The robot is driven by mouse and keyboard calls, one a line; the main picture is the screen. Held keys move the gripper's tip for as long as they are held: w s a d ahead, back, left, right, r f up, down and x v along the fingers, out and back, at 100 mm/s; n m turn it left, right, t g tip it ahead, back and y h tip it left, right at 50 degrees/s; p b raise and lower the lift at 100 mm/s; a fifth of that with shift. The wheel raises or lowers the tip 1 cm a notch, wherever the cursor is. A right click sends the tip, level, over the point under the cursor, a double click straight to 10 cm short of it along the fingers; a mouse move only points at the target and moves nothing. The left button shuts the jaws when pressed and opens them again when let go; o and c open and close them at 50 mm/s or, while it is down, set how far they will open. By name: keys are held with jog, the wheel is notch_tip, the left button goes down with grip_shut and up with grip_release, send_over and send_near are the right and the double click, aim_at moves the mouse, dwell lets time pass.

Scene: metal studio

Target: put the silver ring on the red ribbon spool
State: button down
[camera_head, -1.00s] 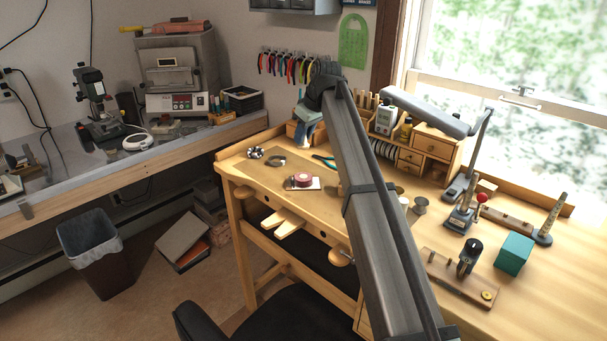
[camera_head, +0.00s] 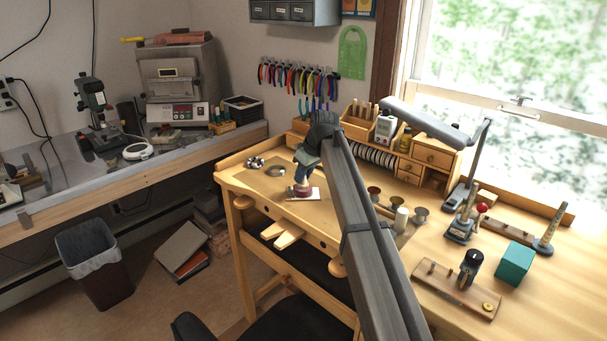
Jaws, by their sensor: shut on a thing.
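The red ribbon spool (camera_head: 296,192) sits on a small white card (camera_head: 317,194) on the wooden bench, partly covered by my fingers. My gripper (camera_head: 301,186) points down from above, with its tips at the spool. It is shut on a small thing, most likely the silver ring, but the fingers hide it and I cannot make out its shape. I cannot tell whether the held thing touches the spool. A flat grey ring-shaped thing (camera_head: 267,169) lies on the bench left of and behind the spool.
A silver-and-black round piece (camera_head: 256,162) lies at the back left of the bench. Several small spools (camera_head: 373,194) stand right of my arm. A wooden drawer cabinet (camera_head: 432,152) and a lamp (camera_head: 430,122) are behind. The front left bench top is mostly clear.

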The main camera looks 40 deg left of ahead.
jog(key=shift+f, duration=0.1)
jog(key=c, duration=1)
grip_release()
jog(key=shift+o, duration=0.2)
jog(key=v, duration=1.2)
